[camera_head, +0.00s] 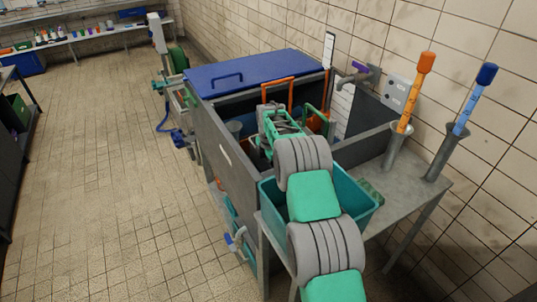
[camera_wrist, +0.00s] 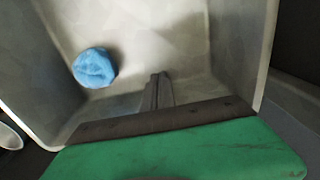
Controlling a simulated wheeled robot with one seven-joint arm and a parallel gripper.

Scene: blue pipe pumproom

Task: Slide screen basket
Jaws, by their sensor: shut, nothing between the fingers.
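My gripper (camera_wrist: 159,78) is shut and empty in the wrist view. Its narrow grey fingers lie together inside a pale grey, straight-walled bin (camera_wrist: 235,45). A rounded blue lump (camera_wrist: 95,67) lies in the bin to the left of the fingers, apart from them. In the head view my arm reaches into a grey tank (camera_head: 222,150), and its links hide the fingertips. An orange frame-shaped handle (camera_head: 278,80) rises from the tank beyond my arm. I cannot tell for certain which part is the screen basket.
A blue lid (camera_head: 255,72) covers the tank's far part. A teal bin (camera_head: 362,200) stands under my arm. Two holders at right carry an orange-topped tool (camera_head: 411,92) and a blue-topped tool (camera_head: 473,99). A tiled wall bounds the right; the floor at left (camera_head: 100,170) is clear.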

